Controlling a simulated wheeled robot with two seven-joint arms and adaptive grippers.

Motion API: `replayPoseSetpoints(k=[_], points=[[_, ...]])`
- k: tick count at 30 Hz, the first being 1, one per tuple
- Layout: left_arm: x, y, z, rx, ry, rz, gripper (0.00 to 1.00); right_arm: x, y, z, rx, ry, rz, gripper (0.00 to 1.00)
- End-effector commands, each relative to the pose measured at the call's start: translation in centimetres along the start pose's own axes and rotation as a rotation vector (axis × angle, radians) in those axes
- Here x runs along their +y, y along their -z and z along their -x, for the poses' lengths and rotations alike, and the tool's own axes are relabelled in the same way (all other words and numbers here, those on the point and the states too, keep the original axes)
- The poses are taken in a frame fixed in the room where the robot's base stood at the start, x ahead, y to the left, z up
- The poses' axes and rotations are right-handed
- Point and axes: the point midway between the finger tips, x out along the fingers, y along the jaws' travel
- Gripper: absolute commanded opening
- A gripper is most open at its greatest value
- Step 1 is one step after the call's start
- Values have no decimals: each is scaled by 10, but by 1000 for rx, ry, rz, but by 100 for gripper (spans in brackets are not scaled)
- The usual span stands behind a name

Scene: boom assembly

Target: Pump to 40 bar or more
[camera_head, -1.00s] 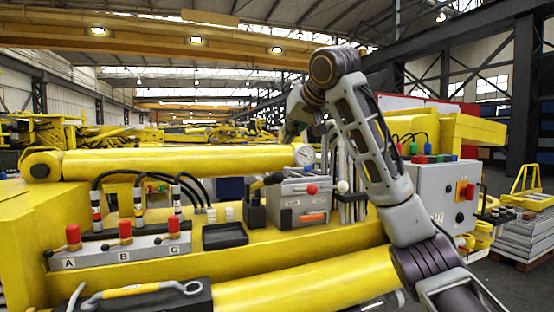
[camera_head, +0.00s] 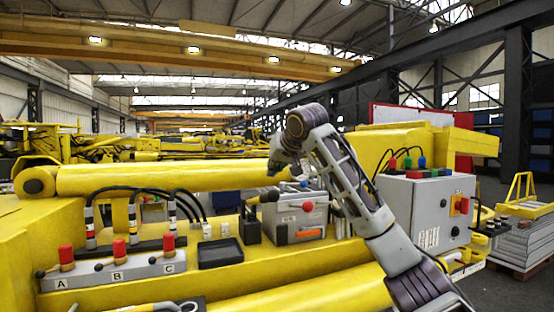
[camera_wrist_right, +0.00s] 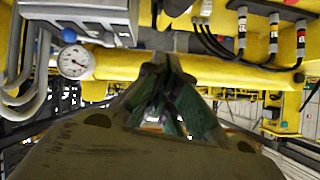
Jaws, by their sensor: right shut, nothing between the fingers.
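A grey box unit (camera_head: 300,212) with a red knob (camera_head: 308,206) and an orange part on its front stands on the yellow boom, right of centre in the head view. A round white pressure gauge (camera_wrist_right: 75,62) shows in the right wrist view beside a yellow cylinder; its needle is too small to read. A blue ball knob (camera_wrist_right: 69,35) is just above it there. My right gripper (camera_head: 276,172) is above the grey box, fingers pointing left and down. In the right wrist view the gripper (camera_wrist_right: 168,85) is shut and empty. My left gripper is out of view.
A valve block (camera_head: 118,268) with red-capped levers marked A, B and C is at left. A black tray (camera_head: 220,253) lies beside the grey box. A grey control box (camera_head: 432,210) stands right of my arm. Black hoses arch at left; the yellow cylinder (camera_head: 160,179) runs behind.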

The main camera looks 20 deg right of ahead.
Motion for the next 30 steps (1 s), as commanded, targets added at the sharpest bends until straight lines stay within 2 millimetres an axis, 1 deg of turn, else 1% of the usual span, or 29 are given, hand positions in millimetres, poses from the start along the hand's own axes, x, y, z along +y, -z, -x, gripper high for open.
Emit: replayPoseSetpoints(k=[1, 2, 12, 18, 30], points=[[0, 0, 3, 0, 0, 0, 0, 0, 1, -5, -1, -1, 0, 0], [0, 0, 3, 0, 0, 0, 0, 0, -1, -6, 0, -1, 0, 0], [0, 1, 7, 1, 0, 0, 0, 0, -25, -11, 0, -1, 1, 0], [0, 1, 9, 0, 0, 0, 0, 1, -35, -13, 0, -1, 0, 0], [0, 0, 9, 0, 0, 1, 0, 0, -39, -14, 1, 0, 0, 0]])
